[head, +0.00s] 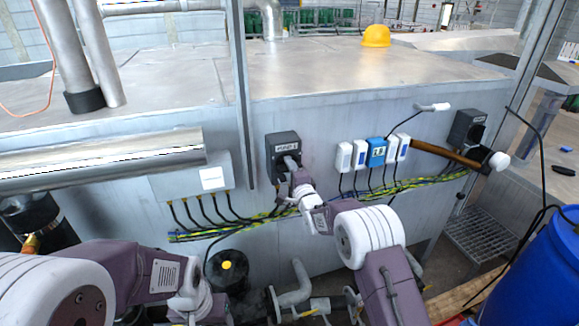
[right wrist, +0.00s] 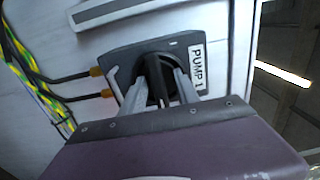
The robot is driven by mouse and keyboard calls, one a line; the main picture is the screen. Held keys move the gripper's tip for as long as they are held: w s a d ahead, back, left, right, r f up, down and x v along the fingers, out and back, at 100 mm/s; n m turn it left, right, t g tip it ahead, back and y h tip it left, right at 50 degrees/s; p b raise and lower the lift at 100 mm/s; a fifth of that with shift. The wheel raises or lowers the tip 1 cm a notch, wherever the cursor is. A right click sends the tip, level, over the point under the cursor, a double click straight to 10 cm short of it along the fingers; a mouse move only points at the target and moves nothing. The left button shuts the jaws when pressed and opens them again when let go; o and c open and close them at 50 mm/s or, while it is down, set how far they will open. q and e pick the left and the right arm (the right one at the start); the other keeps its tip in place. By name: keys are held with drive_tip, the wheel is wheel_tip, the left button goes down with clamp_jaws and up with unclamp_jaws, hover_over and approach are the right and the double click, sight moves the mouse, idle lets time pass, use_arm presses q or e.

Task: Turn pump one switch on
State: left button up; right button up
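The pump one switch is a dark grey box (head: 283,146) with a white "PUMP 1" label, fixed to the front of the grey metal cabinet. In the right wrist view its box (right wrist: 120,62) and label (right wrist: 197,68) show close up, with a black rotary handle (right wrist: 156,92) in the middle. My right gripper (head: 289,163) is at the switch front; in the right wrist view its two grey fingers (right wrist: 165,80) stand on either side of the handle. A dark gap shows beside the right-hand finger. My left arm is at the lower left; its fingers are not visible.
Right of the switch are white boxes (head: 343,157) and a blue box (head: 376,151), then a wooden-handled hammer (head: 445,153) and another dark switch box (head: 467,129). Yellow-green cables (head: 240,221) run below. A yellow helmet (head: 376,37) sits on top; a blue barrel (head: 540,275) stands lower right.

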drive_tip(key=shift+w+d+f, duration=0.15)
drive_tip(key=shift+w+f, duration=0.05)
drive_tip(key=shift+w, duration=0.1)
clamp_jaws()
use_arm(q)
drive_tip(key=shift+w+f, duration=0.1)
drive_tip(key=shift+w, duration=0.2)
drive_tip(key=shift+d+f, duration=0.1)
use_arm(e)
drive_tip(key=shift+f, duration=0.1)
